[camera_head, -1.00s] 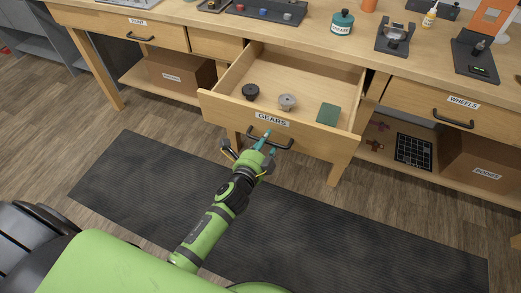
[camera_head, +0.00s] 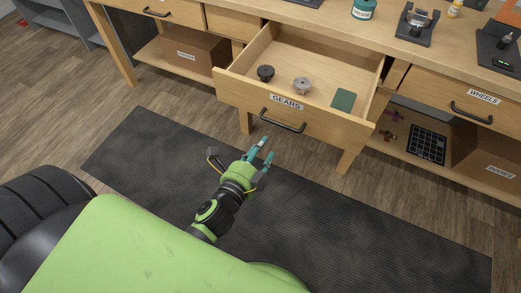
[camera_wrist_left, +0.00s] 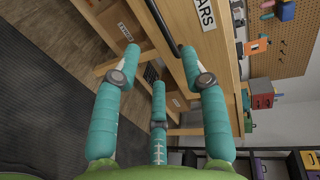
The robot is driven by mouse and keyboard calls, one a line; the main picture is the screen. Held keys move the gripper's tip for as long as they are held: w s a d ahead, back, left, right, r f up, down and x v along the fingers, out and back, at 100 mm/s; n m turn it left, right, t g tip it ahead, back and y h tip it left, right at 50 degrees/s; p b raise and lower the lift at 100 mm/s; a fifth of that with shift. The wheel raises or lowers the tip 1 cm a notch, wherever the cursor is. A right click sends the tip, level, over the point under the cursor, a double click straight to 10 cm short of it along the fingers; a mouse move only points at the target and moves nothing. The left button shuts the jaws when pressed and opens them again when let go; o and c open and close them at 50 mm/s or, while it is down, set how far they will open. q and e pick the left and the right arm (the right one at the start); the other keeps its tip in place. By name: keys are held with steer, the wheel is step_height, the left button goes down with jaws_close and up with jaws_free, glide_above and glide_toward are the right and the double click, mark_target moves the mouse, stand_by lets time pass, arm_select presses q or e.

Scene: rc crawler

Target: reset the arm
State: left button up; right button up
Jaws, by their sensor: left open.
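My left gripper (camera_head: 262,153) is green with teal fingers. In the head view it is in front of and below the open GEARS drawer, over the dark mat. Its fingers are spread and empty in the left wrist view (camera_wrist_left: 165,75). The drawer (camera_head: 330,128) has a black bar handle (camera_head: 283,121), which is apart from the fingers. The handle also shows in the left wrist view (camera_wrist_left: 160,25). My right gripper is not in view.
The drawer holds a dark gear (camera_head: 266,73), a grey gear (camera_head: 303,86) and a green block (camera_head: 344,99). The wooden workbench (camera_head: 330,10) stands behind, with a closed WHEELS drawer (camera_head: 445,88) at right. The dark mat (camera_head: 140,150) is clear on the floor.

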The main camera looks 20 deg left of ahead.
arm_select(q)
steer(key=s+f+n+g, duration=0.2)
steer(key=s+f+n, duration=0.15)
steer(key=f, duration=0.55)
steer(key=s+f+n+g, duration=0.2)
steer(key=s+f+g, duration=0.15)
steer(key=f, duration=0.55)
steer(key=s+f+n+g, duration=0.2)
steer(key=s+f, duration=0.2)
steer(key=f, duration=0.6)
steer(key=s+a+f+n+g, duration=0.2)
steer(key=s+f, duration=0.4)
steer(key=s, duration=0.5)
steer(key=s+a+f+n+g, duration=0.3)
steer(key=s+f+n+g, duration=0.2)
steer(key=s, duration=0.7)
step_height(320, 180, down, 2)
steer(key=shift+f+n+y, duration=0.15)
steer(key=shift+n+y, duration=0.15)
steer(key=shift+n, duration=0.45)
